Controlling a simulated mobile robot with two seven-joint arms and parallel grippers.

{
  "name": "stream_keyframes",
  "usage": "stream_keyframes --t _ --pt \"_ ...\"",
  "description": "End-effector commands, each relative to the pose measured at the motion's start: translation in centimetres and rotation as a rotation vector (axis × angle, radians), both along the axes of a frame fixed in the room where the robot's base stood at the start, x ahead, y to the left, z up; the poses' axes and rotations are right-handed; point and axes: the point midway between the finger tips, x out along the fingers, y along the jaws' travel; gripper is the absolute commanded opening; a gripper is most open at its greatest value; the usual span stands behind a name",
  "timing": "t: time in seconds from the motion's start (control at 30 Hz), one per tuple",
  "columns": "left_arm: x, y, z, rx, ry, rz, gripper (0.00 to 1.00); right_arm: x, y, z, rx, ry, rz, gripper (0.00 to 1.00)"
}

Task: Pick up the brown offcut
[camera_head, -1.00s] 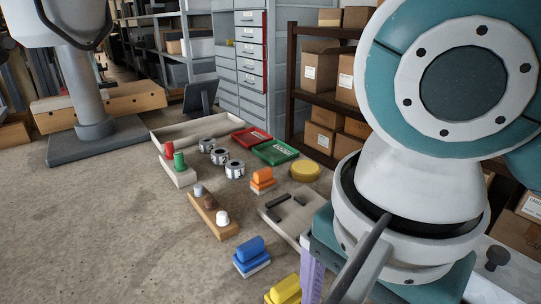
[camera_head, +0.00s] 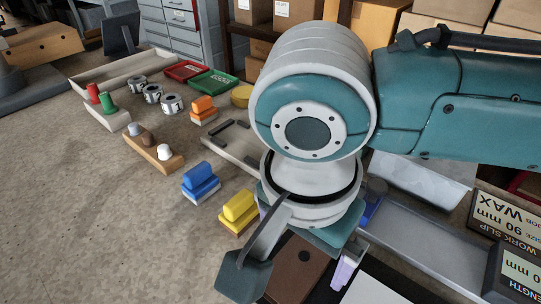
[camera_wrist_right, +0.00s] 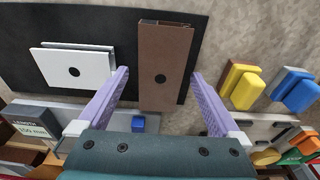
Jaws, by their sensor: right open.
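The brown offcut (camera_wrist_right: 166,45) lies on a black mat (camera_wrist_right: 100,18) in the right wrist view, a long flat piece with a dark round spot. In the head view the brown offcut (camera_head: 297,272) shows partly, below my right wrist, which hides the rest. My right gripper (camera_wrist_right: 160,76) is open, with one lilac finger on each side of the offcut. I see a gap on both sides; the height above it is hard to tell. My left gripper is not in view.
A white piece (camera_wrist_right: 75,68) with a dark spot lies left of the offcut. Yellow (camera_head: 238,208) and blue (camera_head: 200,180) stamp-like blocks stand near my right gripper. A grey tray (camera_head: 420,240) and a work slip sign (camera_head: 505,215) are at the right.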

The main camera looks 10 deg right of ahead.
Motion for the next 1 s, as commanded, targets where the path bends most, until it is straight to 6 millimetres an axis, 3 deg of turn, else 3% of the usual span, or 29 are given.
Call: stream_keyframes --t 0.13,0.9,1.0 --pt "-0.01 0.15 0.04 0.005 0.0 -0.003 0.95 0.01 -0.01 0.06 0.0 0.0 0.0 0.98" --pt "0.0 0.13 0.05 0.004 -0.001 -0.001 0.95 0.0 0.0 0.09 0.0 0.0 0.0 0.11" --pt "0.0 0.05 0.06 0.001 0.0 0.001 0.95 0.01 0.01 0.1 0.0 0.0 0.0 0.1"
